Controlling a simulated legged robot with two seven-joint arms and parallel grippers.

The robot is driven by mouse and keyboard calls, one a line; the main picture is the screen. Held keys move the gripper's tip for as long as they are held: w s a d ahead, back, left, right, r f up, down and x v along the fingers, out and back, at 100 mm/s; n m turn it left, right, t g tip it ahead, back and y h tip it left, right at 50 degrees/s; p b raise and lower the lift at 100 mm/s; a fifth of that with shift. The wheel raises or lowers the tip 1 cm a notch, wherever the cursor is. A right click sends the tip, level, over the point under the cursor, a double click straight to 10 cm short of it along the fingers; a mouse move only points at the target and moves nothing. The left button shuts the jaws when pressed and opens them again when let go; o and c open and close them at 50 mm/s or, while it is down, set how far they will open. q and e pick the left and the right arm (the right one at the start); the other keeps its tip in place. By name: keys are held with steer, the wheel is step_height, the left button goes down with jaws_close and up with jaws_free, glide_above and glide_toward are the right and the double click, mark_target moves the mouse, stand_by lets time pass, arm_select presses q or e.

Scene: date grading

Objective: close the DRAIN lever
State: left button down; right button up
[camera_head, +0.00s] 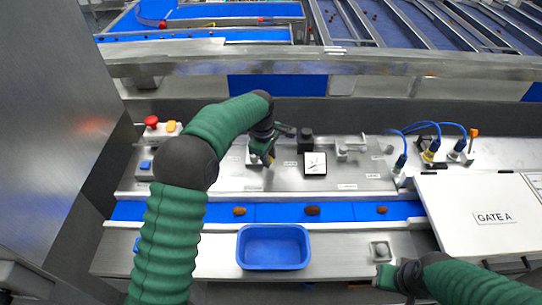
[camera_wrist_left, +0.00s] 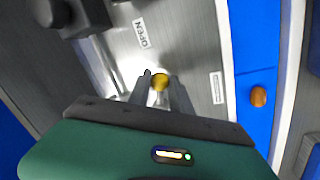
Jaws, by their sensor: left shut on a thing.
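The lever's yellow knob (camera_wrist_left: 160,81) sits between the two fingers of my left gripper (camera_wrist_left: 159,90), which is shut on it. The lever stands on the steel panel, close to a label reading OPEN (camera_wrist_left: 140,33). In the head view my left gripper (camera_head: 264,155) is at the panel, left of the gauge, and hides most of the lever. A second label (camera_wrist_left: 216,88) beside the knob is too small to read. My right gripper (camera_head: 388,277) is low at the right, by the front ledge, away from the lever; its fingers are unclear.
A square gauge (camera_head: 315,163) and a black knob (camera_head: 305,140) stand right of the lever. A blue belt (camera_head: 340,211) with several dates runs in front. A blue tray (camera_head: 273,263), a GATE A box (camera_head: 480,190) and a red button (camera_head: 151,121) are around.

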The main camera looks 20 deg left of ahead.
arm_select(q)
steer(key=s+m, duration=0.1)
steer(key=m, duration=0.2)
steer(key=shift+s+a+m+h, duration=0.3)
steer(key=shift+s+a, duration=0.05)
steer(key=shift+a, duration=0.05)
steer(key=m, duration=0.1)
steer(key=s+a+m, duration=0.1)
steer(key=m, duration=0.1)
steer(key=shift+s+m+g, duration=0.1)
steer(key=shift+m+g, duration=0.2)
steer(key=shift+g, duration=0.1)
steer(key=m, duration=0.1)
steer(key=s+a+m, duration=0.1)
steer(key=m, duration=0.1)
steer(key=shift+a+r+m+g+h+p, duration=0.1)
steer(key=shift+m+g+h+p, duration=0.2)
steer(key=shift+h+p, duration=0.1)
steer(key=shift+s+a+m+p, duration=0.1)
steer(key=shift+a+m+p, duration=0.2)
steer(key=shift+m, duration=0.5)
steer(key=shift+s+a+m+p, duration=0.1)
steer(key=shift+a+m, duration=0.25)
steer(key=shift+m, duration=0.45)
steer(key=shift+w+r, duration=0.1)
